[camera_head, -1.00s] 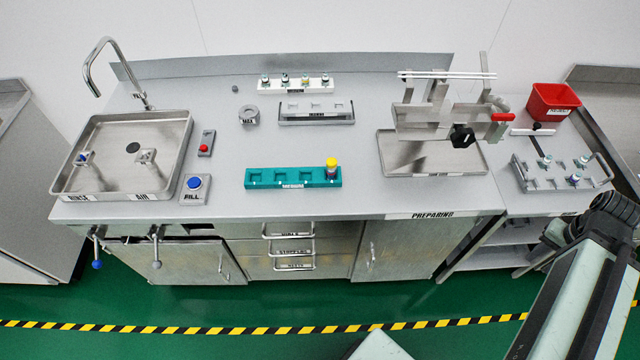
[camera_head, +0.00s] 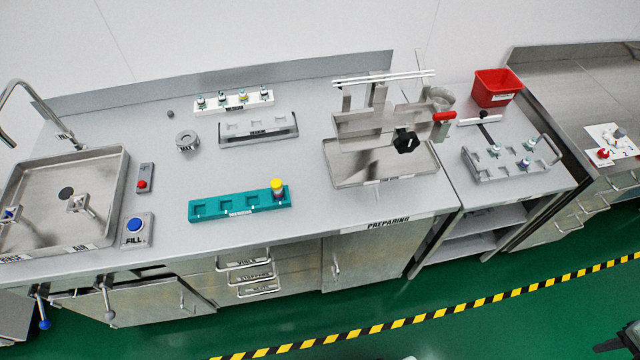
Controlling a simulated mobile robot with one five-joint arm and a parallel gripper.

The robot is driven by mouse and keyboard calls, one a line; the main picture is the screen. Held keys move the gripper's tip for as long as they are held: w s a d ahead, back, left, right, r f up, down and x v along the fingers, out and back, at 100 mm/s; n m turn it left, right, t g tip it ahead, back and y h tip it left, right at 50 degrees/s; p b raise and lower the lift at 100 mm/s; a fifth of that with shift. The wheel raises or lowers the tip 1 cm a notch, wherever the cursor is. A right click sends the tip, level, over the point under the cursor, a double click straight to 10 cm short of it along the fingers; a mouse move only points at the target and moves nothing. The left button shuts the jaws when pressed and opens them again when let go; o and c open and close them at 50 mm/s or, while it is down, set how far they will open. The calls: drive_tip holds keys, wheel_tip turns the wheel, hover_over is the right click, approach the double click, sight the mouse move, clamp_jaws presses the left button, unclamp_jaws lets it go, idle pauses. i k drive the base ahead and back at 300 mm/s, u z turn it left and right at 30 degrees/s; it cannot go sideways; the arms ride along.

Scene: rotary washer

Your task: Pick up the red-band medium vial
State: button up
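A teal rack (camera_head: 233,209) labelled MEDIUM lies near the front of the grey bench, with several square slots. One vial with a yellow cap (camera_head: 277,188) stands upright in its rightmost slot; the other slots look empty. The vial is too small to tell whether it has a red band.
A steel sink (camera_head: 103,166) is on the left and a FILL button box (camera_head: 136,229) stands left of the rack. A white vial rack (camera_head: 236,108) is behind. A steel stand (camera_head: 380,160) and red bin (camera_head: 495,88) are to the right. Green floor in front is clear.

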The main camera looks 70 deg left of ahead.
sight(278, 197)
drive_tip(key=z, duration=0.65)
drive_tip(key=i, duration=1.2)
drive_tip(key=u, duration=4.2)
drive_tip(key=i, duration=1)
drive_tip(key=k, duration=0.5)
drive_tip(key=u, duration=0.05)
